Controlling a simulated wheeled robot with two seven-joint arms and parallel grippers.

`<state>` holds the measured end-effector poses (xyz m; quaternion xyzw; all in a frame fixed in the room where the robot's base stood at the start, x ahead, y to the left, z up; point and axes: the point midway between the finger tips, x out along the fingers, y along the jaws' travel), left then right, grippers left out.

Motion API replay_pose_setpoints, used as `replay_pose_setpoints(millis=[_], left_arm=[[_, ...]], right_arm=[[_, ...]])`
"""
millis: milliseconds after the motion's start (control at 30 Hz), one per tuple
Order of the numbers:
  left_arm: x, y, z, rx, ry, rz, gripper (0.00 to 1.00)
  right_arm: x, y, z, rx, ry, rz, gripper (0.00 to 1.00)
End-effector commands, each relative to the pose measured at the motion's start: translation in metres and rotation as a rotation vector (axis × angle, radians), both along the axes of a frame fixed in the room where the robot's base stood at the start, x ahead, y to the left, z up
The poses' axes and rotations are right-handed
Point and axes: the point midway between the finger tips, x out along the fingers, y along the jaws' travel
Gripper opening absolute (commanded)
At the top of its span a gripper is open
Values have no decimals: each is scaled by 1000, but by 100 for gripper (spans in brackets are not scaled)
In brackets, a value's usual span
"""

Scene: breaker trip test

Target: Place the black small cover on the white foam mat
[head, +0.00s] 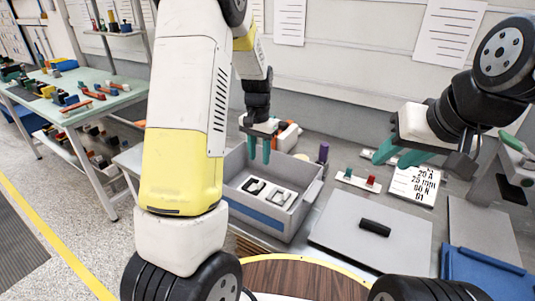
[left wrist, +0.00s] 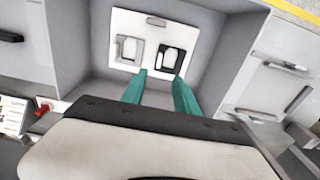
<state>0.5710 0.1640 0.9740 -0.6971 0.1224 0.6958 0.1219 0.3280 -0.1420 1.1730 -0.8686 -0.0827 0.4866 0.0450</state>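The white foam mat (head: 268,194) lies in the grey open bin (head: 311,204). It also shows in the left wrist view (left wrist: 147,41). My left gripper (head: 259,151) is above the bin's far side, fingers pointing down. In the left wrist view its teal fingers (left wrist: 162,88) are apart with nothing between them. My right gripper (head: 399,157) is open and empty above the right of the bench.
A grey lid (head: 350,240) with a black handle (head: 375,228) lies right of the bin. Beyond it are a small block with green and red knobs (head: 358,181), a printed card (head: 415,185) and a purple cylinder (head: 323,153). A blue tray (head: 485,275) sits at the right.

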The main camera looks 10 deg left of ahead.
Motion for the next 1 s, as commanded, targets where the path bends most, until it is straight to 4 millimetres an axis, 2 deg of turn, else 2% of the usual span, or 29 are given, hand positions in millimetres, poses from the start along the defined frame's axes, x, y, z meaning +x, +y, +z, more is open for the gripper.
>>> replay_pose_setpoints(millis=[167,267,400,600,700,800,900,1000], left_arm=[[-13,-2,34,-34,-42,30,36],[-34,-4,71,-79,-99,69,36],[-78,-8,123,-145,-192,125,36],[-148,-14,175,-219,-325,195,36],[-183,-17,190,-244,-389,226,36],[-210,-19,196,-260,-442,251,36],[-229,-20,198,-269,-480,270,36],[-239,-22,199,-274,-502,279,36]], right_arm=[[0,0,0,0,0,0,36],[0,0,0,0,0,0,36],[0,0,0,0,0,0,36],[0,0,0,0,0,0,36],[0,0,0,0,0,0,36],[0,0,0,0,0,0,36],[0,0,0,0,0,0,36],[0,0,0,0,0,0,36]])
